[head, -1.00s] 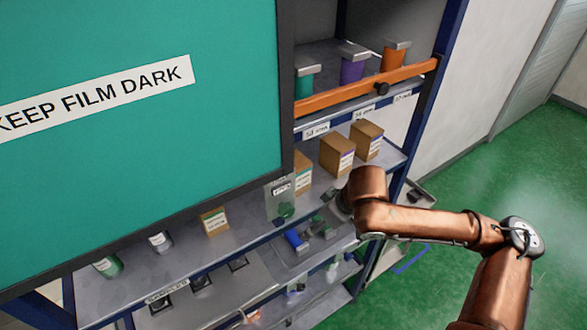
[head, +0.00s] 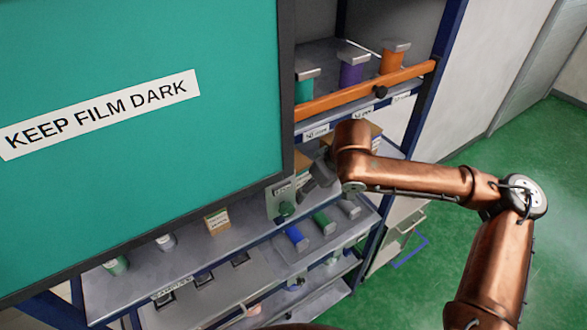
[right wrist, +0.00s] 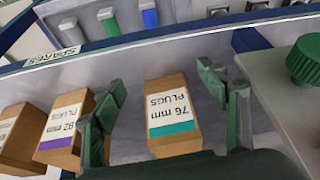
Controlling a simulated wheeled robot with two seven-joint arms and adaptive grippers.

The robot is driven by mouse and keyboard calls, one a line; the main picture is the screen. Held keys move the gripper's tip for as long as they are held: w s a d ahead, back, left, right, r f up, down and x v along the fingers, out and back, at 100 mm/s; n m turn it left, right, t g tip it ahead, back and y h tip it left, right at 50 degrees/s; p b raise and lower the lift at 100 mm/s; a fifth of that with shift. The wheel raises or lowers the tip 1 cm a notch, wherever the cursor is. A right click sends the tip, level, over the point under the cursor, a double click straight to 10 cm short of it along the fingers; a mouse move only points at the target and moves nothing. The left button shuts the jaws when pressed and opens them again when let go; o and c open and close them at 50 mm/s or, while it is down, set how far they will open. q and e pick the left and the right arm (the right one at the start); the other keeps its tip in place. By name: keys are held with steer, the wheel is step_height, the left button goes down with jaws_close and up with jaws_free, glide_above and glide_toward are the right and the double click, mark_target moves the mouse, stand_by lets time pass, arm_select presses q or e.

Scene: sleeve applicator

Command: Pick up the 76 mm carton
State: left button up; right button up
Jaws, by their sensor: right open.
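The 76 mm carton (right wrist: 174,138) is a brown box with a white label and a teal band. In the right wrist view it stands between the two dark green fingers of my right gripper (right wrist: 160,85). The fingers are apart, with a gap on each side of the carton. In the head view the right gripper (head: 318,178) is over the shelf at the row of cartons. The arm and gripper hide most of this carton there. My left gripper does not show.
Beside it stands a carton with a purple band (right wrist: 66,135), close to the left finger, and another carton (right wrist: 22,132). A grey plate with a green knob (right wrist: 305,62) stands at the right. An orange bar (head: 350,90) crosses the shelf above. A teal panel (head: 140,190) covers the left.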

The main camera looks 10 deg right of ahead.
mark_target(303, 184)
steer(key=shift+w+a+p, duration=0.25)
steer(key=shift+w+p, duration=0.05)
steer(key=shift+w, duration=0.25)
steer(key=w, duration=0.1)
steer(key=w+a+p, duration=0.1)
steer(key=shift+w+a, duration=0.1)
steer(key=shift+w, duration=0.2)
steer(key=x, duration=0.3)
steer(key=shift+s, duration=0.1)
steer(key=shift+c, duration=0.2)
steer(key=c, duration=1.4)
